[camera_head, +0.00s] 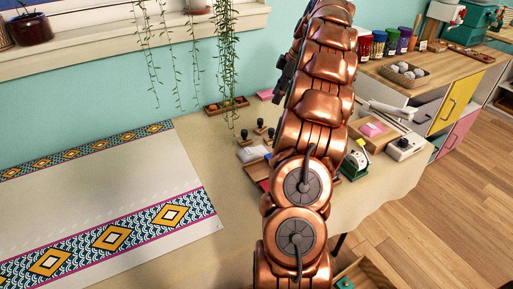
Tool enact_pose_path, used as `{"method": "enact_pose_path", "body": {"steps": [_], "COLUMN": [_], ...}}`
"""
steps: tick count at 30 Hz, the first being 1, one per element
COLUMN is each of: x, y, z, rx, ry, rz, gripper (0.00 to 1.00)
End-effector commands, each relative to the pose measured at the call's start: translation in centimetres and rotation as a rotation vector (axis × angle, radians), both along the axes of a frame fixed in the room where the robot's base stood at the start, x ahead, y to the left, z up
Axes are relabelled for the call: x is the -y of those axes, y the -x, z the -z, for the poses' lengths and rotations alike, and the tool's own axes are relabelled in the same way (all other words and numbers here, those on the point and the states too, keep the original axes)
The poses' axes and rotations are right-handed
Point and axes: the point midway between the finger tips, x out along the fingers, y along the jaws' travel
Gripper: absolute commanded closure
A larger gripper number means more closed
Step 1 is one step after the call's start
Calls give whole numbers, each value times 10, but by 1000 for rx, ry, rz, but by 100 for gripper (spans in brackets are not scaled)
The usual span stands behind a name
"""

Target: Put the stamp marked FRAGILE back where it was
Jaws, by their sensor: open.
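Several small dark-handled stamps stand on the cloth-covered table left of my arm. One is at the back (261,126), one at the left (244,136) and one at the right (271,134). Their markings are too small to read, so I cannot tell which is marked FRAGILE. My copper arm rises through the middle of the view and hides part of the table. Dark parts of what looks like my gripper (281,86) show at the arm's left edge, above the stamps and apart from them. It is open, with its fingertips mostly hidden.
A patterned cloth (90,215) covers the table's left side. A wooden tray (227,106) stands at the back near hanging vines. A pink-topped box (372,130) and a white device (404,146) stand right of my arm. A cabinet (455,100) stands farther right.

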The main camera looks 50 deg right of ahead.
Motion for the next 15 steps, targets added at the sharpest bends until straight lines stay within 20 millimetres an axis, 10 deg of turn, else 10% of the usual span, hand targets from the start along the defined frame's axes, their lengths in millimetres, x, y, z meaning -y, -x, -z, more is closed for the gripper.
{"method": "enact_pose_path", "body": {"steps": [8,15], "x": [-34,-144], "y": [-11,-26], "z": [-5,-12], "rx": [-28,-147], "ry": [-26,-82], "rz": [10,67], "gripper": [53,53]}}
